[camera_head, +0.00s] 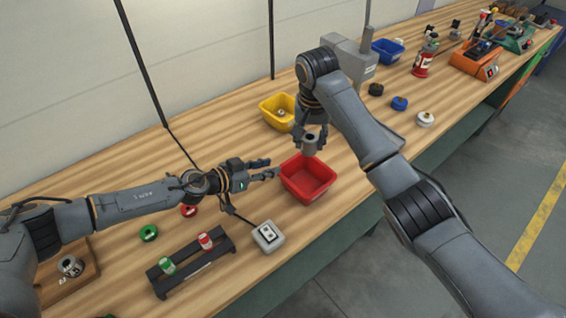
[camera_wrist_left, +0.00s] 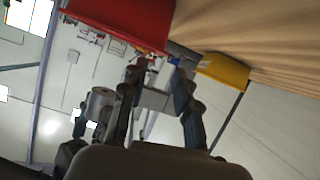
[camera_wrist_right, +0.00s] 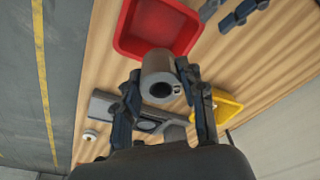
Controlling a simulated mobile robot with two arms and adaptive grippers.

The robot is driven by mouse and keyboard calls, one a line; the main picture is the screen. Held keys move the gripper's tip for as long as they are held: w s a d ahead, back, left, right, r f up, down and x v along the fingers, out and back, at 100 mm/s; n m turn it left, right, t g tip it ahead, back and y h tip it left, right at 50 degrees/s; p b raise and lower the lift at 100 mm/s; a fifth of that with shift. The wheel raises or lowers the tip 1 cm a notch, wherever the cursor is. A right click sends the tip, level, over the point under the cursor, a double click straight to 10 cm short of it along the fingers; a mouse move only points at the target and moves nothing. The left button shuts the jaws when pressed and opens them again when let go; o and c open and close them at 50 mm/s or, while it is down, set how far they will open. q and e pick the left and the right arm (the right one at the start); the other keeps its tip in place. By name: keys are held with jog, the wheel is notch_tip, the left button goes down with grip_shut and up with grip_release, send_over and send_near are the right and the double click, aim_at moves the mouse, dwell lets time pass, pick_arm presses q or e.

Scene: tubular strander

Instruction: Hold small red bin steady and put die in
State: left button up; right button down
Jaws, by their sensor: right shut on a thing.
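The small red bin (camera_head: 307,191) stands on the bench and looks empty; it also shows in the left wrist view (camera_wrist_left: 120,22) and the right wrist view (camera_wrist_right: 160,25). My left gripper (camera_head: 272,168) is open beside the bin's left side, its fingers apart. Its lower fingertip is close to the bin wall; I cannot tell whether it touches. My right gripper (camera_head: 311,135) is shut on the die (camera_head: 309,146), a grey metal cylinder with a hole, shown end-on in the right wrist view (camera_wrist_right: 160,80). The die is above the bin's far edge.
A yellow bin (camera_head: 279,112) with a metal part stands behind. A dark rack (camera_head: 190,264) with red and green spools and a grey box (camera_head: 267,236) are at the front. A blue bin (camera_head: 388,51) and several caps lie to the right along the bench.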

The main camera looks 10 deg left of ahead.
pick_arm(q)
jog(key=x, duration=0.8)
jog(key=shift+w+d+f, duration=0.2)
jog(key=shift+w+d, duration=0.05)
jog(key=shift+d, duration=0.05)
grip_shut()
dwell(0.7)
